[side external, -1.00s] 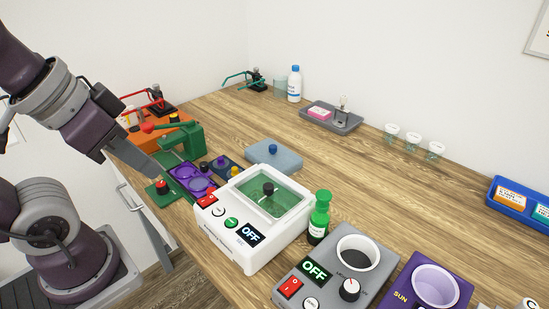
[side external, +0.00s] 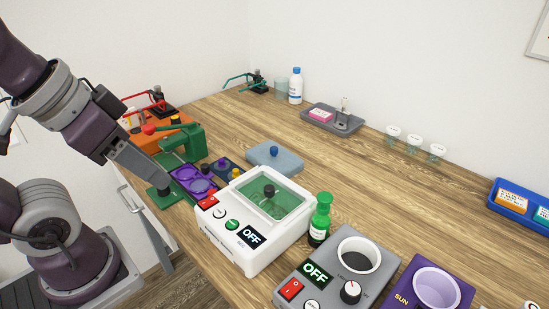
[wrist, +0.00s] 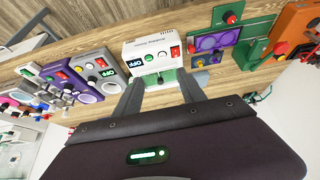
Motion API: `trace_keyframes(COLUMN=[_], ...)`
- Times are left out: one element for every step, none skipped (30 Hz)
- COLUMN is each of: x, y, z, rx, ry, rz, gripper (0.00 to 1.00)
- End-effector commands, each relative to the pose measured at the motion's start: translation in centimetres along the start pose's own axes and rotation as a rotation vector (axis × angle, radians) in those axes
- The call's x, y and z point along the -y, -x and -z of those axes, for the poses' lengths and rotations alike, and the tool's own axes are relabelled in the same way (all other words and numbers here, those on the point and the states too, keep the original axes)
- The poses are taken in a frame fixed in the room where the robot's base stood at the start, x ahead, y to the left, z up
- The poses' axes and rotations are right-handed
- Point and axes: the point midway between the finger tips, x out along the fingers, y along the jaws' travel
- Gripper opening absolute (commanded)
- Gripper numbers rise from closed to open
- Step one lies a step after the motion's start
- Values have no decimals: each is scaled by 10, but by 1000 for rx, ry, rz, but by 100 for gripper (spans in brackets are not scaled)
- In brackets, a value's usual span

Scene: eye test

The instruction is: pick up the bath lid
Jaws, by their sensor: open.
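The white bath box (side external: 232,238) stands near the front edge of the table in the side view, its display reading OFF. A see-through green lid (side external: 287,208) with a black knob (side external: 269,190) lies on top of it. In the wrist view the white box (wrist: 150,48) is beyond my fingertips, and the green lid (wrist: 160,76) shows only partly between my fingers. My gripper (side external: 165,176) is left of the box in the side view, apart from the lid. In the wrist view my gripper (wrist: 160,86) has its fingers spread with nothing held.
A flat grey-blue piece with a blue knob (side external: 287,161) lies behind the box. A green press (side external: 190,140) and purple tray (side external: 188,180) are to the left. A green bottle (side external: 319,222) and a grey device (side external: 375,262) stand close on the right.

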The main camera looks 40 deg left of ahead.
Motion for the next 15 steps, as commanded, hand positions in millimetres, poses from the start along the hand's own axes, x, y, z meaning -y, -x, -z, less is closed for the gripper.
trace_keyframes(x=[0, 0, 0, 0, 0, 0, 0, 0, 2, 4, 8, 15, 22, 29, 39], y=[0, 0, 0, 0, 0, 1, 2, 2, 1, -2, -7, -17, -27, -38, -57], z=[0, 0, 0, 0, 2, 8, 15, 26, 46, 65, 85, 111, 131, 149, 171], rx=[0, 0, 0, 0, 2, 12, 26, 47, 82, 114, 147, 193, 224, 253, 287], ry=[0, 0, 0, 1, 7, 32, 66, 117, 207, 290, 382, 509, 603, 693, 807], rz=[0, 0, 0, 0, -3, -13, -25, -42, -66, -82, -94, -98, -94, -83, -59], gripper=[48, 48, 48, 48, 48, 48, 48, 48, 48, 48, 48, 48, 48, 48, 48])
